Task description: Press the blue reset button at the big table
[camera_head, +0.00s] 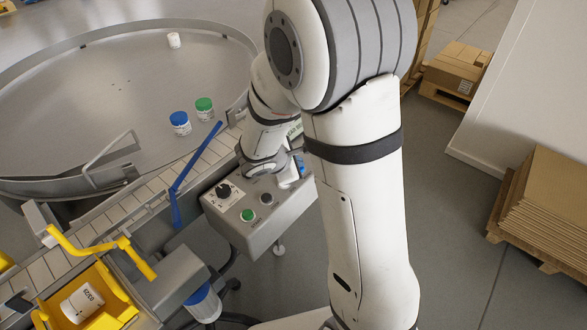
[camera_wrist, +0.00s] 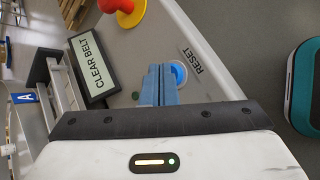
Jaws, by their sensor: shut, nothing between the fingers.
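The blue reset button (camera_wrist: 179,72) sits on a grey control box, beside the printed word RESET (camera_wrist: 193,61), in the wrist view. My gripper (camera_wrist: 162,68) is shut and empty; its blue fingers lie just left of the button and cover part of its left side. I cannot tell whether the fingertips touch it. In the head view my arm hides the button. The control box (camera_head: 262,228) stands at the edge of the big round table (camera_head: 130,85), with my gripper over its upper right end.
A red knob on a yellow base (camera_wrist: 125,8) and a CLEAR BELT display (camera_wrist: 93,66) are close by. The box also carries a green button (camera_head: 247,214) and a black switch (camera_head: 223,190). Blue-lidded (camera_head: 180,123) and green-lidded (camera_head: 204,109) jars stand on the table.

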